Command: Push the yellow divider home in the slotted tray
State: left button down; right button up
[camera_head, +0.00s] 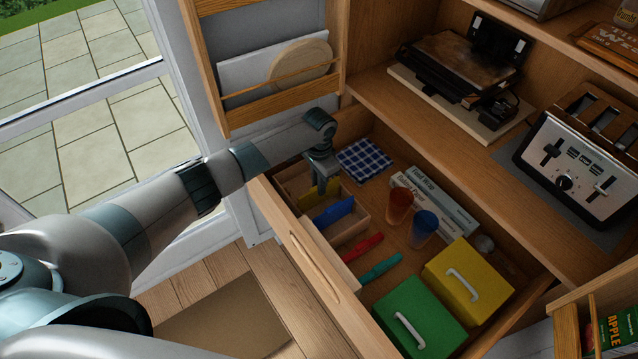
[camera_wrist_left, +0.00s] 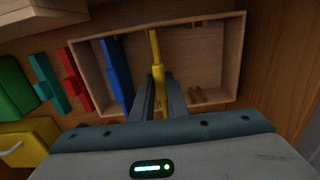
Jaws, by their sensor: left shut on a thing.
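The slotted tray (camera_wrist_left: 231,60) is a shallow wooden box inside the open drawer; it also shows in the head view (camera_head: 346,234). The yellow divider (camera_wrist_left: 155,48) stands across the tray's middle in the wrist view; in the head view its yellow edge (camera_head: 306,197) shows beside my gripper. My left gripper (camera_wrist_left: 160,92) is shut on the yellow divider, reaching down from above. In the head view the gripper (camera_head: 322,190) hides part of the divider. A blue divider (camera_head: 334,212) stands in the tray beside it. How deep the yellow divider sits cannot be told. My right gripper is out of view.
In the drawer lie a red piece (camera_head: 362,248), a teal piece (camera_head: 381,268), a checked cloth (camera_head: 364,160), red (camera_head: 399,203) and blue (camera_head: 423,228) cups, and green (camera_head: 415,318) and yellow (camera_head: 468,282) boxes. The drawer front (camera_head: 308,262) runs close by the tray.

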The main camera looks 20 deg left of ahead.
pick_arm(q)
jog(key=shift+f+b, duration=0.4)
jog(key=shift+f, duration=0.35)
jog(key=c, duration=1.7)
grip_release()
jog(key=shift+o, duration=0.2)
jog(key=shift+r, duration=0.15)
notch_tip(320, 180, up, 17)
jog(key=b, duration=0.4)
